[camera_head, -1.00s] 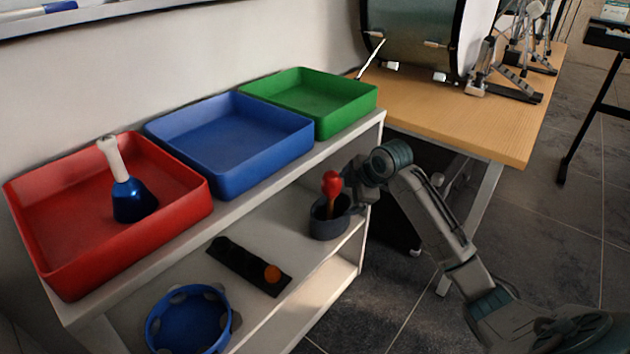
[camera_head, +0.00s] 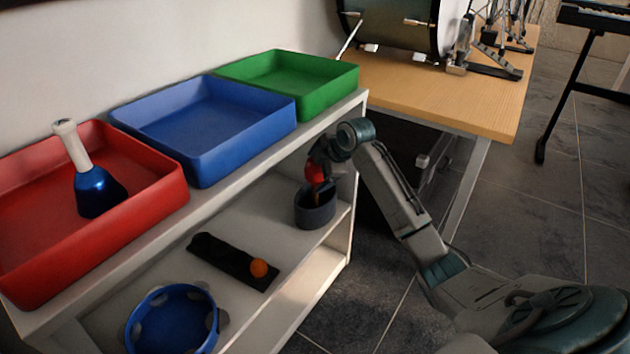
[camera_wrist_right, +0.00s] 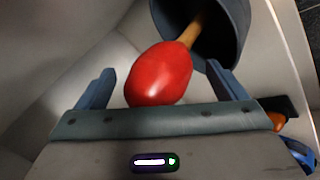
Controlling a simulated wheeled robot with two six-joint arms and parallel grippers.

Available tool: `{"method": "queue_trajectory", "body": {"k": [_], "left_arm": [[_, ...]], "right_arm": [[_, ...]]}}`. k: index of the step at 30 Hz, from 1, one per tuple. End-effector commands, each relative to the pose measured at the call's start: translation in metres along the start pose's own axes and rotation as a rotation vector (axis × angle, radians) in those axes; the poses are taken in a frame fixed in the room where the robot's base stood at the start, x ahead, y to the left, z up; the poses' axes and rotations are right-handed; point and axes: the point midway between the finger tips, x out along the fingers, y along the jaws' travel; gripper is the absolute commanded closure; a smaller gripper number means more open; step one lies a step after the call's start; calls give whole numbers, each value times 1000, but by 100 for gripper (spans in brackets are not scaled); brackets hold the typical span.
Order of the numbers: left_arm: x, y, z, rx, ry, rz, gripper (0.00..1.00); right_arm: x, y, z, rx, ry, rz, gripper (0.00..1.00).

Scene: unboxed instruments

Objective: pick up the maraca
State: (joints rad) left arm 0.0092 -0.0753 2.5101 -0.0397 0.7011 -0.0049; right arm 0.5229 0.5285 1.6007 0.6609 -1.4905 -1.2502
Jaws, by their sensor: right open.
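The red maraca (camera_head: 314,173) stands head up in a dark round cup (camera_head: 315,208) on the shelf below the trays. In the right wrist view the red head of the maraca (camera_wrist_right: 160,75) lies between the two fingers of my right gripper (camera_wrist_right: 163,85), with a gap on each side. Its tan handle runs into the cup (camera_wrist_right: 215,30). My right gripper (camera_head: 322,158) is open at the maraca's head and partly hides it in the head view. My left gripper is not in view.
Red (camera_head: 150,205), blue (camera_head: 245,150) and green (camera_head: 330,95) trays stand on the shelf top; a blue handbell (camera_head: 97,190) is in the red one. A black strip with an orange ball (camera_head: 259,267) and a blue tambourine (camera_head: 140,318) lie on the lower shelf.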

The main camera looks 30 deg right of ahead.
Motion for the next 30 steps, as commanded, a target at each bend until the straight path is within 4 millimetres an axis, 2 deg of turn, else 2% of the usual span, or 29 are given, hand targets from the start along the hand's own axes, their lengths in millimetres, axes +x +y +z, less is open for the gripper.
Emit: {"method": "queue_trajectory", "body": {"k": [11,18,30], "left_arm": [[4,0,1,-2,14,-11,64],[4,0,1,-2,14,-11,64],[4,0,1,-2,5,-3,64]], "right_arm": [[4,0,-1,-1,1,0,11],[4,0,0,0,1,0,58],[2,1,-1,0,0,0,59]]}}
